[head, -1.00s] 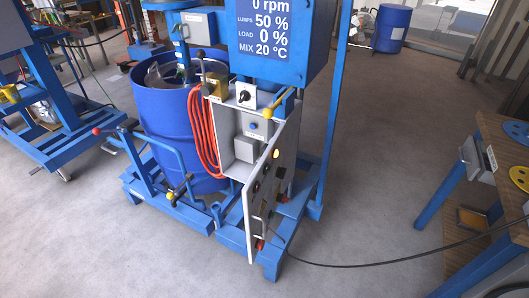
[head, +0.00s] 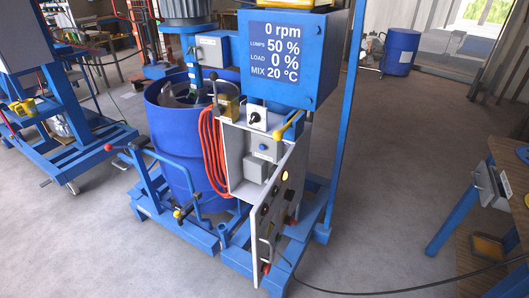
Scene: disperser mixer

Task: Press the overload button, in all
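The disperser mixer stands at the centre, with a blue drum (head: 176,150) on a blue frame and a display box (head: 290,60) reading 0 rpm, lumps 50 %, load 0 %, mix 20 °C. Below the display is a grey control cabinet (head: 240,168) with its door (head: 283,205) swung open toward me. The door carries several small buttons and a handle. Inside are two grey boxes; the upper box (head: 266,146) has a small blue button (head: 263,146). No readable label tells me which button is the overload button. My gripper is not in view.
A red hose (head: 213,152) hangs beside the drum. A yellow-ended lever (head: 287,125) sticks out above the cabinet. A black cable (head: 370,293) runs across the floor to the right. A wooden bench (head: 510,175) stands at right.

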